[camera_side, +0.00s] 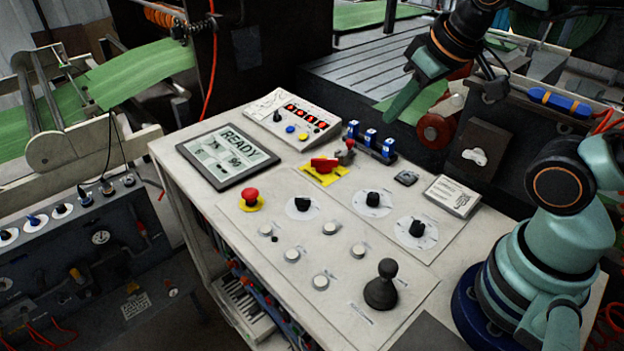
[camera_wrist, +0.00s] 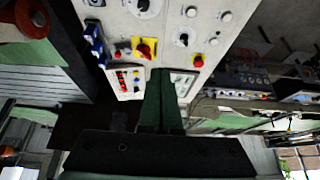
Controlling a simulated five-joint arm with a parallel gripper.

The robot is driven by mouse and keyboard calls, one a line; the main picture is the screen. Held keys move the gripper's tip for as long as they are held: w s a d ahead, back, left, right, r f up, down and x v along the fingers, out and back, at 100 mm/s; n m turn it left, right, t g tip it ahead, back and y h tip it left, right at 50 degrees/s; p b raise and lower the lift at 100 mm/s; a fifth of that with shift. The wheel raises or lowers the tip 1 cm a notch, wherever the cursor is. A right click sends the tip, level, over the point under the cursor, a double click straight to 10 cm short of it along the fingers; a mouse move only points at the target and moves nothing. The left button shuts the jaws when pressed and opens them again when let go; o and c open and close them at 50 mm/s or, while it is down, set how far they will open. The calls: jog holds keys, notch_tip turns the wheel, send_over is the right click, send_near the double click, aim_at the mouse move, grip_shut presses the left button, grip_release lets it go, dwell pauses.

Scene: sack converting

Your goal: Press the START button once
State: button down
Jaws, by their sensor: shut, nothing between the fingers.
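Several small white push buttons (camera_side: 330,228) sit on the control desk's sloped panel; their labels are too small to read, so I cannot tell which is START. Some white buttons also show at the top of the wrist view (camera_wrist: 191,12). My gripper (camera_side: 389,115) has green fingers, shut and empty, pointing down and left. It is in the air above the back of the desk, behind the blue switches and well apart from the buttons. In the wrist view the shut fingers (camera_wrist: 162,73) point up the picture toward the desk.
The screen (camera_side: 229,156) reads READY. A red mushroom button (camera_side: 250,194), a red rotary switch (camera_side: 323,164), black knobs (camera_side: 372,199), a black joystick (camera_side: 381,288) and blue switches (camera_side: 370,138) stand up from the desk (camera_side: 185,189). The air above the white buttons is clear.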

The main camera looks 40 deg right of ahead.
jog(key=g, duration=0.6)
send_over(266, 229)
notch_tip(266, 229, down, 10)
notch_tip(266, 229, down, 14)
jog(key=shift+r, duration=0.1)
dwell(0.5)
